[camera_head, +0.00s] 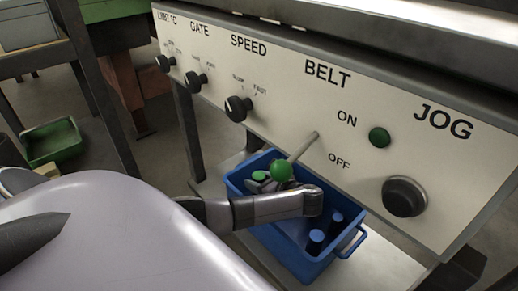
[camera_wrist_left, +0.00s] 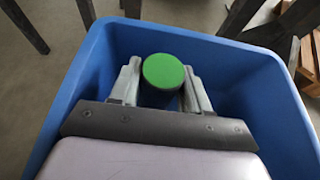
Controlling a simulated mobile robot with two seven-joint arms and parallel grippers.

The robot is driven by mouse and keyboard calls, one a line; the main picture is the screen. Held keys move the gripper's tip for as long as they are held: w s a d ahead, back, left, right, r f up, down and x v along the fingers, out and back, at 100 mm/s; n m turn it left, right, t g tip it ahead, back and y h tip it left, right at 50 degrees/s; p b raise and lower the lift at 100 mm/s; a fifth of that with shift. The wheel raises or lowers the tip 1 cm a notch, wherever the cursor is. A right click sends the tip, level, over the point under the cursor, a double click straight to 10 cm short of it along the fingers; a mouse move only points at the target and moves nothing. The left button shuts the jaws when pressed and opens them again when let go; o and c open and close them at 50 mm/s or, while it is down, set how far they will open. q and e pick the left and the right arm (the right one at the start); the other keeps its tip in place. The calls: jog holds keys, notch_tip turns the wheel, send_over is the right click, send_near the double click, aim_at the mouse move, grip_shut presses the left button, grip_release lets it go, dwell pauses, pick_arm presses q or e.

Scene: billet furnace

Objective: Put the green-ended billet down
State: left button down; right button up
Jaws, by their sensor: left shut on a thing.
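The green-ended billet shows its round green end in the left wrist view (camera_wrist_left: 167,71), between the two fingers of my left gripper (camera_wrist_left: 163,88). My left gripper is shut on it, inside or just above the blue bin (camera_wrist_left: 255,75). In the head view the billet's green end (camera_head: 260,175) shows partly, beside the green ball of the belt lever. My left gripper (camera_head: 262,185) is over the blue bin (camera_head: 296,262) there, its fingers partly hidden. The billet's lower end is hidden, so I cannot tell whether it touches the bin floor. My right gripper is not in view.
Blue-ended billets (camera_head: 315,241) stand in the near part of the bin. The control panel (camera_head: 290,80) overhangs it, and the green-balled belt lever (camera_head: 281,171) sticks out close to my left gripper. A green tray (camera_head: 52,142) lies on the floor at left.

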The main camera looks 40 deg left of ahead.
pick_arm(q)
jog(key=shift+f, duration=0.35)
notch_tip(320, 180, down, 2)
jog(key=shift+f+b, duration=0.2)
jog(key=shift+b, duration=0.8)
jog(key=shift+w+f, duration=0.1)
jog(key=shift+f, duration=0.4)
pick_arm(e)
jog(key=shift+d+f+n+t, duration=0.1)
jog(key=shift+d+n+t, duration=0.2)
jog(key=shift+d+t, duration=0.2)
pick_arm(q)
jog(key=c, duration=0.5)
grip_release()
jog(key=shift+f, duration=0.15)
